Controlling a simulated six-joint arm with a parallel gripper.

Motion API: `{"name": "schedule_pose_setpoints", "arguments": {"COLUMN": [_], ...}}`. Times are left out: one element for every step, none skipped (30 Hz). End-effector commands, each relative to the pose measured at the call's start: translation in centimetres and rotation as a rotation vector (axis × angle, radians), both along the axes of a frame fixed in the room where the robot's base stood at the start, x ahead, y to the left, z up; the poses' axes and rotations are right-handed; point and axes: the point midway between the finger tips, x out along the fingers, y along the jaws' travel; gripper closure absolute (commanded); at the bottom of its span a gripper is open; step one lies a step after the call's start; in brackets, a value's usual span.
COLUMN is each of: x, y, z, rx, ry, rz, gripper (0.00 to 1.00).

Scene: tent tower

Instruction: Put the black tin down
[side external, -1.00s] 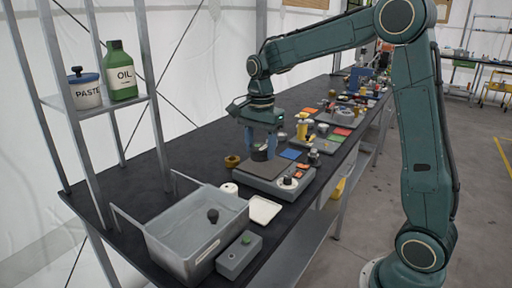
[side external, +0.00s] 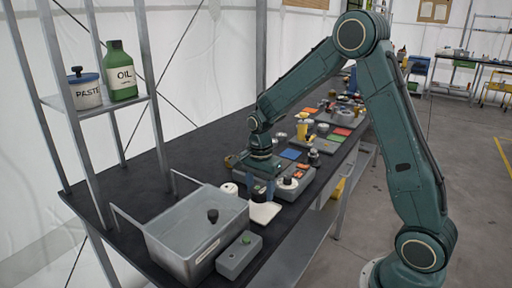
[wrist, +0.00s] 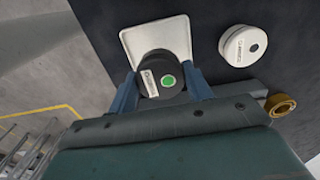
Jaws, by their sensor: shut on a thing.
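My gripper (side external: 263,190) is shut on the black tin (wrist: 160,73), a round dark tin with a green dot and a pale label on top. In the wrist view the two blue fingers (wrist: 161,93) are on either side of it. The tin is over the near part of a white square tray (wrist: 150,38). In the side view the tray (side external: 266,213) lies on the black bench below the fingers, and the tin is mostly hidden there. I cannot tell whether the tin touches the tray.
A white round tin (wrist: 243,46) stands beside the tray. A brass ring (wrist: 280,105) lies further off. A large grey bin (side external: 195,236) and a grey box with a green button (side external: 240,256) stand near the bench's front end. A grey scale-like platform (side external: 303,188) is close behind.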

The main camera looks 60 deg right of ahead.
Motion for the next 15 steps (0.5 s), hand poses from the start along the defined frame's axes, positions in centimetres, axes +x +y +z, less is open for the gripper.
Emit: {"name": "schedule_pose_setpoints", "arguments": {"x": [0.0, 0.0, 0.0, 0.0, 0.0, -0.1, -0.1, 0.0, 0.0, 0.0, -0.1, -0.1, 0.0, 0.0, 0.0], "y": [0.0, 0.0, 0.0, 0.0, 0.0, 0.0, 0.0, 0.0, 0.0, 0.0, 0.0, 0.0, 0.0, 0.0, 0.0], "z": [-0.1, -0.2, -0.4, -0.6, -0.9, -1.3, -1.7, -2.1, -2.6, -2.9, -3.3, -3.6, -3.8, -4.0, -4.2], "rx": [0.000, 0.000, 0.000, 0.000, 0.000, 0.001, 0.001, 0.001, 0.001, 0.001, 0.001, 0.001, 0.000, 0.000, 0.000], "ry": [0.000, 0.000, 0.000, 0.001, 0.002, 0.003, 0.002, 0.003, 0.003, 0.003, 0.003, 0.003, 0.002, 0.001, 0.001], "rz": [0.000, 0.000, 0.000, 0.000, 0.000, 0.000, 0.000, 0.000, 0.000, 0.000, 0.000, 0.000, 0.000, 0.000, 0.000], "gripper": [0.78, 0.78, 0.78, 0.78, 0.78, 0.78, 0.78, 0.78, 0.78, 0.78, 0.78, 0.78, 0.78, 0.78, 0.78]}}
